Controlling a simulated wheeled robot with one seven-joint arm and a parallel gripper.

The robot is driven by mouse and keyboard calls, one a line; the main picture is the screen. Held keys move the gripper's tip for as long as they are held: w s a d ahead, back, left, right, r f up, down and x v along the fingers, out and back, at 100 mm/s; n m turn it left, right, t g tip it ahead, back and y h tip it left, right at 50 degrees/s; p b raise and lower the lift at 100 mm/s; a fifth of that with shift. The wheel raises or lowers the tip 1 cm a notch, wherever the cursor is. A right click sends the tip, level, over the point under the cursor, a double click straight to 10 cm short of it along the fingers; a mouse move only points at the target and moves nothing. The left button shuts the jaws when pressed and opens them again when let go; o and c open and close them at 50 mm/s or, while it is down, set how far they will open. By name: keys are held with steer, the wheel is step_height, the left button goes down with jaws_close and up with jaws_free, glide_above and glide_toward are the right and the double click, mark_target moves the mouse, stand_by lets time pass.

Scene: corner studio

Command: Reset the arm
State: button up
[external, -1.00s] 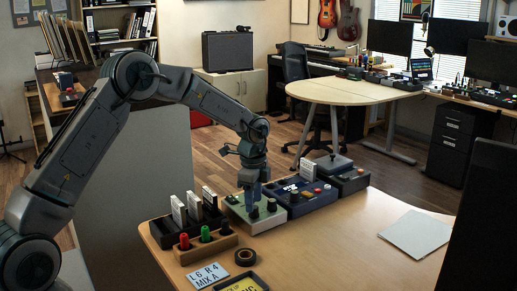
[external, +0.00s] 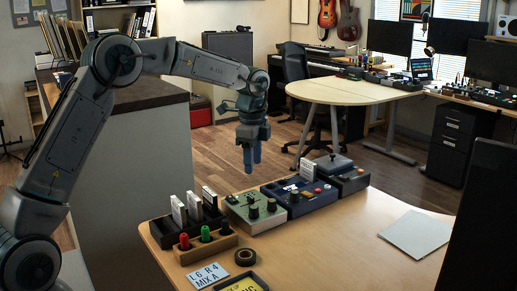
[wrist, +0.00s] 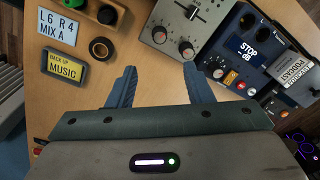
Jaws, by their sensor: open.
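My gripper (external: 251,158) is in the air above the back edge of the desk in the external view, pointing down. In the wrist view its two blue fingers (wrist: 162,90) are spread apart with nothing between them. Below it stand a pale green-grey device with knobs (external: 254,212) and a dark blue device with a screen (external: 300,196). The gripper touches neither. In the wrist view the pale device (wrist: 180,25) and the blue device (wrist: 243,55) lie beyond the fingertips.
A wooden holder with red, green and black pegs (external: 206,245), a black rack with white cards (external: 188,222), a tape roll (external: 245,257) and a label card (external: 207,275) are on the desk's left. A dark grey device (external: 343,175) and white sheet (external: 415,234) lie right. The desk's middle right is clear.

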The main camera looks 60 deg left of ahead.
steer(key=s+d+r+n, duration=0.2)
steer(key=s+d+r, duration=0.4)
steer(key=s, duration=0.1)
steer(key=s+d+n+t, duration=0.1)
steer(key=s+d+n, duration=0.2)
steer(key=s, duration=1)
steer(key=s+d+n+t+p, duration=0.1)
steer(key=s+d+n, duration=0.3)
steer(key=s, duration=1)
steer(key=shift+d+n+t, duration=0.15)
steer(key=shift+n+t, duration=0.15)
steer(key=shift+n, duration=0.6)
